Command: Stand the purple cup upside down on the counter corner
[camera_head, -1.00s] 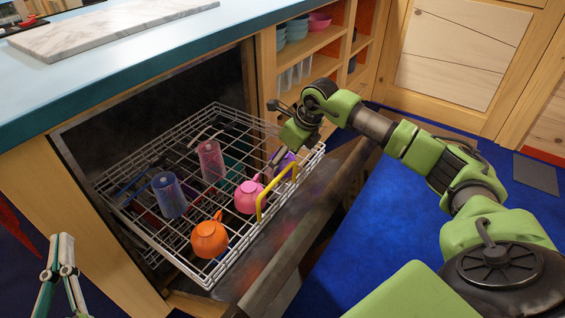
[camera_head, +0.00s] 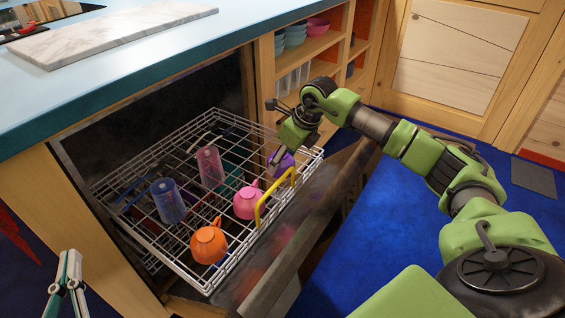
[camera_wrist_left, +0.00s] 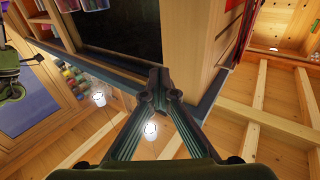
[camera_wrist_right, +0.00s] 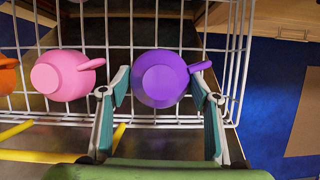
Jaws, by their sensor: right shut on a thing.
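The purple cup (camera_head: 280,164) is at the right end of the wire dish rack (camera_head: 222,108), partly hidden by my right gripper (camera_head: 277,152). In the right wrist view the cup (camera_wrist_right: 160,78) shows its round base, upside down, with its handle to the right. My right gripper (camera_wrist_right: 160,84) is shut on the cup, one finger on each side. The light-blue counter (camera_head: 100,88) is above and left of the rack. My left gripper (camera_head: 69,258) is at the lower left, empty, its fingertips together in the left wrist view (camera_wrist_left: 158,76).
A pink cup (camera_head: 248,202), an orange cup (camera_head: 208,243), a blue tumbler (camera_head: 168,200) and a pink tumbler (camera_head: 210,166) are in the rack. A yellow handle (camera_head: 270,198) is at its front. A marble board (camera_head: 115,32) lies on the counter; the counter's front strip is clear.

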